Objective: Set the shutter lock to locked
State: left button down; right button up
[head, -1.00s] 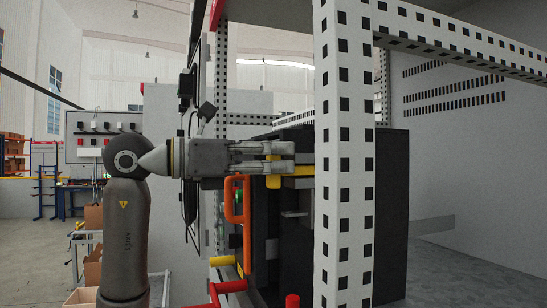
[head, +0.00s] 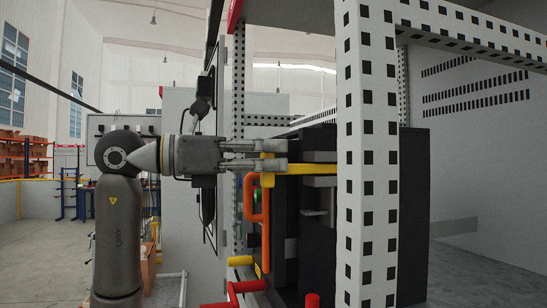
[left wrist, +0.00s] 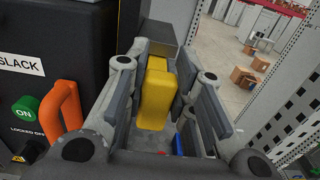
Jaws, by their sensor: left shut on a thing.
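A yellow lever (head: 312,170) sticks out leftward from the front of the black device (head: 405,210) in the head view. My left gripper (head: 268,158) is shut on its upright outer end. The left wrist view shows the lever's yellow block (left wrist: 155,94) between the two grey finger pads. An orange handle (head: 253,213) hangs just below the gripper. It also shows in the left wrist view (left wrist: 65,108), beside a green ON button (left wrist: 26,108). No label naming the shutter lock is readable. My right gripper is not in view.
A white perforated post (head: 367,180) stands close to the right of the gripper. A red bar (head: 240,290) and a yellow bar (head: 240,261) lie below. Open floor (head: 60,265) is at the far left.

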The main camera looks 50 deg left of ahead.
pick_arm(q)
jog(key=c, duration=1.2)
grip_release()
jog(key=shift+w, duration=0.1)
jog(key=v, duration=1.2)
